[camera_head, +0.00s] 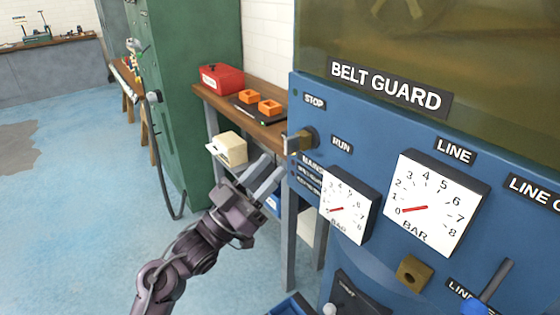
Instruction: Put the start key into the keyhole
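My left gripper (276,165) is in the lower middle of the head view, in front of the blue panel's left edge. Its two pale fingers are apart, with nothing seen between them. A brass-coloured piece that looks like the start key (297,142) is at the dark round switch (311,137) between the STOP and RUN labels. The switch looks like the keyhole. The key piece appears to touch it, but how deep it sits cannot be told. The fingertips are below and left of the key piece, apparently apart from it. My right gripper is not in view.
The blue panel (375,135) fills the right side, with two white gauges (435,207) and a brass block (413,272). Behind stands a wooden bench (225,105) with a red box (222,78) and orange parts. A green cabinet (185,70) is left of it. The left floor is open.

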